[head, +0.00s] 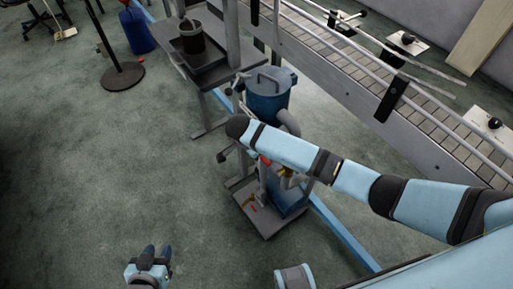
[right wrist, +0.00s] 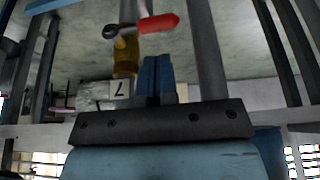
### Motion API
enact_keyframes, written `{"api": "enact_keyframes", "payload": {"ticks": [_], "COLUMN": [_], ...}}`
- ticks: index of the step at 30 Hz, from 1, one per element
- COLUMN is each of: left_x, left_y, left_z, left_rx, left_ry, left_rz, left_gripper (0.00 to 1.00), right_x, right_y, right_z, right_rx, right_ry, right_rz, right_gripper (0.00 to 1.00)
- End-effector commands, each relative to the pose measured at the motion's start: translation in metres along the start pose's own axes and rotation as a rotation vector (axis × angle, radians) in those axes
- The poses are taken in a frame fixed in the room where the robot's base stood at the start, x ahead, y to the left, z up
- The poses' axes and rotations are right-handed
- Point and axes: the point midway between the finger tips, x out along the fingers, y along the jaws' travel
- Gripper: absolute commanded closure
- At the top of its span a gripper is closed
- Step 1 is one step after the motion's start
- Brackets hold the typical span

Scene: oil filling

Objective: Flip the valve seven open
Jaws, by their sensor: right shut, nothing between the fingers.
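In the right wrist view a valve with a red lever handle (right wrist: 158,23) sits on a brass-coloured pipe (right wrist: 125,52). A white tag with a 7 (right wrist: 119,89) is beside the pipe. My right gripper's blue fingers (right wrist: 155,75) are shut and empty, just below the red handle in the picture; I cannot tell if they touch it. In the head view my right arm reaches across the blue tank (head: 268,95) and its stand, and my right gripper is hidden there. My left gripper (head: 157,252) is open and empty over the floor at the bottom.
A conveyor with rails (head: 380,90) runs along the upper right. A dark bucket (head: 190,37) stands in a tray on a table behind the tank. A blue container (head: 137,30) and a round-based post (head: 122,77) stand farther left. The floor at left is clear.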

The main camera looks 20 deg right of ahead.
Motion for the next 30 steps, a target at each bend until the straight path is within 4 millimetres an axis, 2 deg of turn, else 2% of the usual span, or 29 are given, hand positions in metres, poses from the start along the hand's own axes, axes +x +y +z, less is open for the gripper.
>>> {"api": "enact_keyframes", "payload": {"ticks": [1,6,12,30], "left_x": [0.001,0.002,0.003,0.000], "left_y": [0.000,0.000,0.000,0.000], "left_z": [0.001,0.003,0.004,-0.002], "left_rx": [-0.001,-0.003,-0.005,-0.006], "left_ry": [-0.001,-0.002,-0.003,-0.001], "left_rz": [0.000,0.000,0.001,-0.001], "left_gripper": [0.62,0.62,0.62,0.62], "right_x": [0.011,0.039,0.059,0.062], "right_y": [0.000,0.000,0.000,0.002], "right_z": [-0.001,-0.001,0.000,-0.003], "right_rx": [0.000,0.001,0.000,-0.005], "right_ry": [0.003,0.002,0.001,-0.001], "right_rz": [0.002,0.001,0.000,0.017], "right_gripper": [1.00,1.00,1.00,1.00]}}
